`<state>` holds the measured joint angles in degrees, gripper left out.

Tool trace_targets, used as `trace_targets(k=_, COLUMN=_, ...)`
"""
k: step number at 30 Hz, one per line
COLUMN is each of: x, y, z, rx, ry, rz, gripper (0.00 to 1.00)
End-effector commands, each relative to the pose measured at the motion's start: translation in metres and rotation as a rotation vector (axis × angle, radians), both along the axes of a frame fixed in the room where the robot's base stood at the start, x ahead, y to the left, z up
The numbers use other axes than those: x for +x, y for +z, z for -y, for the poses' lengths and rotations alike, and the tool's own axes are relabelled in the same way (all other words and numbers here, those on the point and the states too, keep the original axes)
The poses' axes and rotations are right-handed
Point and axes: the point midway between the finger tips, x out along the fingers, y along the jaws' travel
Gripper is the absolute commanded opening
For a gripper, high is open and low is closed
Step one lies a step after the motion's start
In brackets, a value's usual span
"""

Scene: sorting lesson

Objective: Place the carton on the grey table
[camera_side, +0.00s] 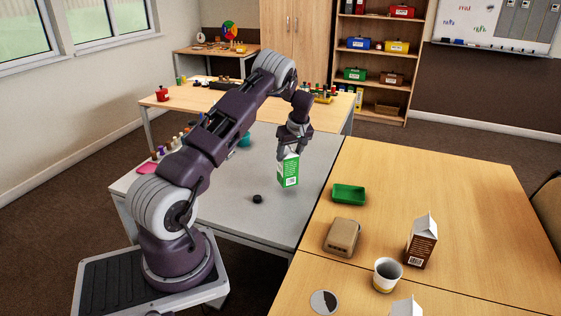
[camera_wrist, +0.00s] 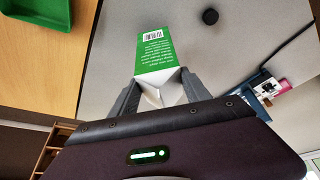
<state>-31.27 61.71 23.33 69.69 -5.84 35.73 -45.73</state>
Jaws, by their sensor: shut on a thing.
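A green and white carton (camera_side: 288,170) hangs upright in my gripper (camera_side: 293,150) over the grey table (camera_side: 225,205), near its right edge. In the wrist view the carton (camera_wrist: 155,55) is between the two fingers of my gripper (camera_wrist: 157,92), which is shut on its white gabled top. The grey tabletop (camera_wrist: 215,45) shows behind it. Whether the carton's base touches the table is hard to tell; it looks slightly above it. A brown and white carton (camera_side: 421,241) stands on the wooden table.
A black puck (camera_side: 257,199) lies on the grey table in front of the carton. The wooden table (camera_side: 440,175) adjoins on the right, with a green tray (camera_side: 349,194), a tan box (camera_side: 342,237) and a cup (camera_side: 387,275). Small items line the grey table's left side.

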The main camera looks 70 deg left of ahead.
Motion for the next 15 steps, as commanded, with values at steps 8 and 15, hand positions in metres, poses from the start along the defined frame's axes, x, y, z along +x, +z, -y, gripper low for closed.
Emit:
trace_targets(k=8, x=0.001, y=-0.035, z=0.000, rx=0.001, ry=-0.001, rz=0.002, gripper=0.00)
trace_targets(k=15, x=0.000, y=-0.037, z=0.001, rx=0.000, ry=-0.001, rz=0.001, gripper=0.00)
